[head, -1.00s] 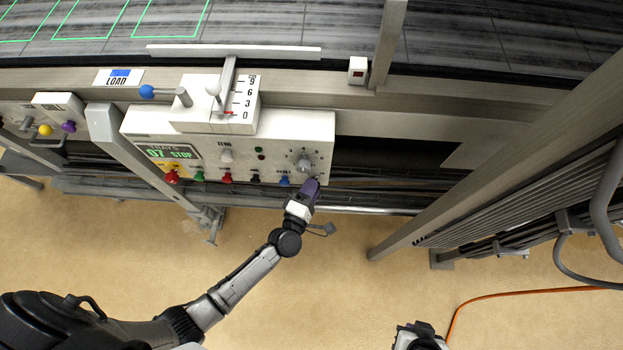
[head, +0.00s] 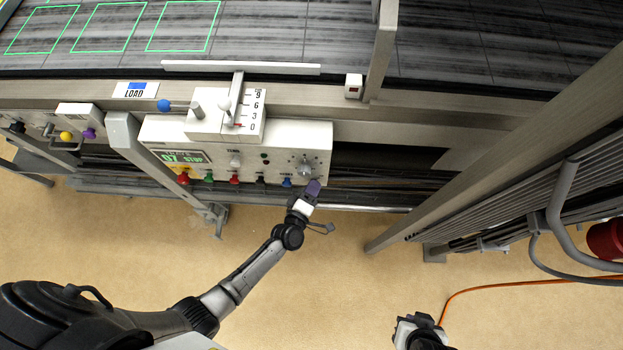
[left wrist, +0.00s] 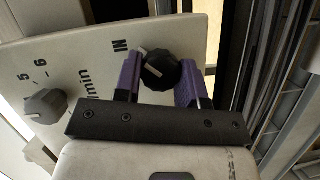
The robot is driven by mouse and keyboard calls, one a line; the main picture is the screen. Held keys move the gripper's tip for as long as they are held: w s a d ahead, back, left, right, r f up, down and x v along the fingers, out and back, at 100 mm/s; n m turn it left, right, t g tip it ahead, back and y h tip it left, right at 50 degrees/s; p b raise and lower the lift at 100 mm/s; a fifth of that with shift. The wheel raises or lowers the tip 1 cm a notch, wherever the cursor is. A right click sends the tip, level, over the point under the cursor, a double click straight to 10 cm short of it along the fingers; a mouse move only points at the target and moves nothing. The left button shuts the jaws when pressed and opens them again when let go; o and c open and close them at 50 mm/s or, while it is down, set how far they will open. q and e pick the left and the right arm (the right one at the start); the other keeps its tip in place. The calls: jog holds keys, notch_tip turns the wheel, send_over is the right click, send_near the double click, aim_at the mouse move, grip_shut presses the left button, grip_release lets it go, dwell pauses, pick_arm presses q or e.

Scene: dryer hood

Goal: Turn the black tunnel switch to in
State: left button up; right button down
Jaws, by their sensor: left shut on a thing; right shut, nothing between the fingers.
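The black tunnel switch (left wrist: 161,70) is a ridged round knob on the white panel, seen in the left wrist view. It sits between the purple fingers of my left gripper (left wrist: 158,82), which is shut on it. A white mark at its upper-left edge lies toward the printed "IN" label (left wrist: 120,45). In the head view my left gripper (head: 313,188) is at the lower right corner of the control box (head: 285,138) and hides the switch. My right gripper (head: 418,321) is shut and empty above the floor at the bottom.
A grey numbered dial (left wrist: 45,105) is beside the switch, also seen in the head view (head: 304,168). Several coloured buttons (head: 235,178) line the box's lower edge. A metal post (head: 480,165) slants down at the right. An orange cable (head: 500,287) lies on the open floor.

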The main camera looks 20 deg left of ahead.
pick_arm(q)
jog(key=o, duration=0.9)
jog(key=shift+o, duration=0.2)
jog(key=s+r+p, duration=0.1)
jog(key=s, duration=1.2)
jog(key=shift+s+r+p, duration=0.2)
jog(key=shift+s+p, duration=0.15)
jog(key=shift+s, duration=0.05)
